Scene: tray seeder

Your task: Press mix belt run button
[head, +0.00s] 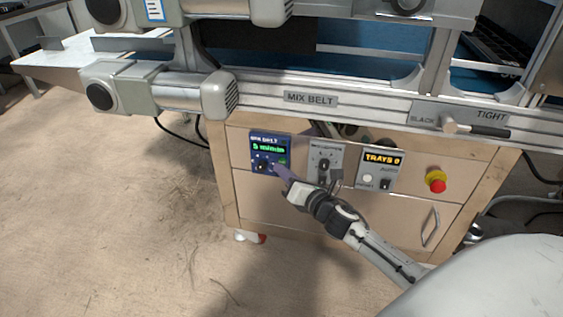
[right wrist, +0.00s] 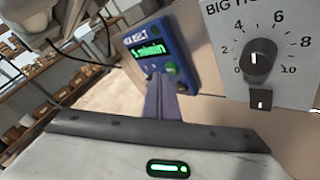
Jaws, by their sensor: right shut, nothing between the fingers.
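The blue mix belt panel (head: 257,141) is on the front of the wooden cabinet, left of the other panels. Its display (head: 269,147) is lit green and seems to read "5 m/min". A green button (head: 283,162) is at its lower right; it also shows in the right wrist view (right wrist: 170,68). My right gripper (head: 279,171) is shut and empty, its purple fingertips (right wrist: 161,88) at the panel's lower right, just below the green button. I cannot tell whether they touch the panel. My left gripper is out of view.
A grey panel with a knob (head: 324,163) is right of the blue one; the knob's dial (right wrist: 258,58) shows large in the right wrist view. Further right are the trays panel (head: 382,160) and a red stop button (head: 437,185). The conveyor rail (head: 370,106) overhangs above.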

